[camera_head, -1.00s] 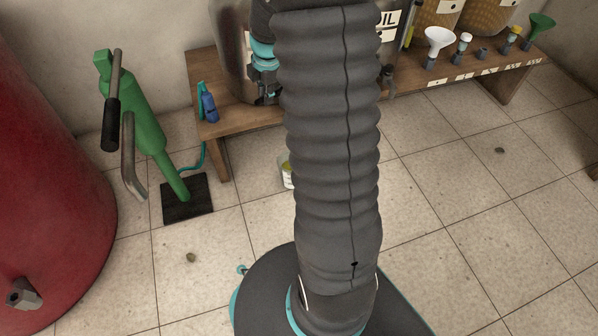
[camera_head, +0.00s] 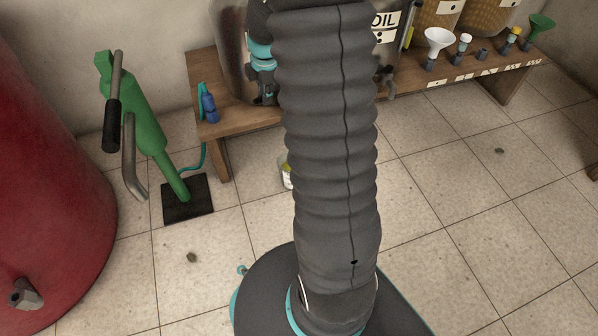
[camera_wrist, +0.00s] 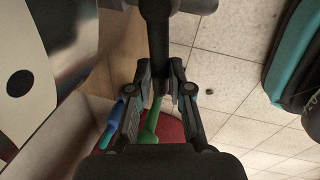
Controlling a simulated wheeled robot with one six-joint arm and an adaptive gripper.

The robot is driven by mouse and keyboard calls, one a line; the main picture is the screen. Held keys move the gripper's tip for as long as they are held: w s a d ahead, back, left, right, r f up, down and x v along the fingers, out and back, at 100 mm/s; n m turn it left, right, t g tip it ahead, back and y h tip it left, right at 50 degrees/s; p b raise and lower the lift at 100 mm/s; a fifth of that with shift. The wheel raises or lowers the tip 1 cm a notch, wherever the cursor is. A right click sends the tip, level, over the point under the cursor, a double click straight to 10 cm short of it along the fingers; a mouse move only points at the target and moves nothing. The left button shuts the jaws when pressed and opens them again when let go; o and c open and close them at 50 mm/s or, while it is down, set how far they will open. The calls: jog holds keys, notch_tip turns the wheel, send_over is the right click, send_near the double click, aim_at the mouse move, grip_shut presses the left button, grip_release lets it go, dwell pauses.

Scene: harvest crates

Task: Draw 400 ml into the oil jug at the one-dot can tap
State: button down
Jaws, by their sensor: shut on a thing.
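My gripper (camera_wrist: 161,84) is shut on a dark bar-shaped handle (camera_wrist: 157,35), seen from above between the fingers in the wrist view. It looks like a tap lever, but its far end is hidden. Beside it at the left is a shiny metal can (camera_wrist: 84,25) with a white label (camera_wrist: 22,45) bearing one black dot. In the head view this can (camera_head: 231,50) stands on the bench, largely behind my arm. A pale container with yellow-green on it (camera_head: 286,176), perhaps the oil jug, is on the floor under the bench, mostly hidden by my arm. Its fill is unreadable.
The wooden bench (camera_head: 240,128) carries a blue bottle (camera_head: 209,106), a can labelled OIL with two dots (camera_head: 384,24) and several funnels and stoppers at right. A green pump-like device (camera_head: 140,115) and a red drum (camera_head: 45,170) stand at left.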

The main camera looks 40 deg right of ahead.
jog(key=shift+w+m, duration=0.2)
jog(key=shift+m, duration=0.1)
jog(key=c, duration=1)
grip_release()
jog(key=shift+d, duration=0.1)
jog(key=shift+w+a, duration=0.2)
jog(key=shift+a, duration=1.6)
jog(key=shift+w+a, duration=0.2)
jog(key=shift+a, duration=1.55)
